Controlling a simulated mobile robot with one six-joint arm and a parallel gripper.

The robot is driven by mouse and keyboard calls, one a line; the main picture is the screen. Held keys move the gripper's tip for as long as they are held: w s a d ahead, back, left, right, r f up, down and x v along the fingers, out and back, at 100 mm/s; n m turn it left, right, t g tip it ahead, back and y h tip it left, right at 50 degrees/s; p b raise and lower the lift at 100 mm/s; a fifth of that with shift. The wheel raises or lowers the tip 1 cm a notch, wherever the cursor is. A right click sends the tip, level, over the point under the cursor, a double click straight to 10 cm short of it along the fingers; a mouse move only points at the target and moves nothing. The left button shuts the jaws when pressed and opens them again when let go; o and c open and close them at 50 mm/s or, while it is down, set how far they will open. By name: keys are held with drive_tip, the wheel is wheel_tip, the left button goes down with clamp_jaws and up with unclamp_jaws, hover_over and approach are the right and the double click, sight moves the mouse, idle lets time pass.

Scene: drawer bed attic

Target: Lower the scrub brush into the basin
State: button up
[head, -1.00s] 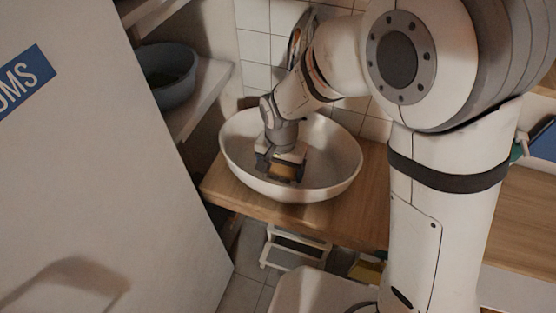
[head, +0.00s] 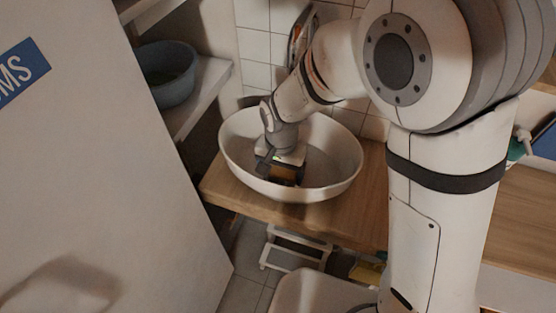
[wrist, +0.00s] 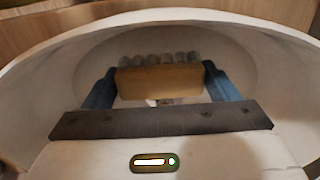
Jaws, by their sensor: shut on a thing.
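The white oval basin (head: 338,128) stands on the wooden counter. My gripper (head: 281,176) is inside the outline of the basin, pointing down. It is shut on the scrub brush (head: 284,172), a wooden block with bristles. In the wrist view the brush (wrist: 160,82) lies between the two blue-grey fingers of my gripper (wrist: 160,88), with its grey bristle tufts on the far side. The basin's white wall (wrist: 60,60) surrounds it there. I cannot tell whether the bristles touch the basin floor.
The wooden counter (head: 345,222) extends to the right, partly behind my arm. A grey-blue bowl (head: 168,75) sits on a shelf (head: 205,85) at the left. A large pale panel (head: 100,180) fills the left side. A white step stool (head: 295,250) stands below the counter.

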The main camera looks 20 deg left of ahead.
drive_tip(key=shift+f+b, duration=1.35)
drive_tip(key=shift+f, duration=0.45)
idle(0.6)
drive_tip(key=o, duration=0.9)
drive_tip(key=shift+r, duration=0.1)
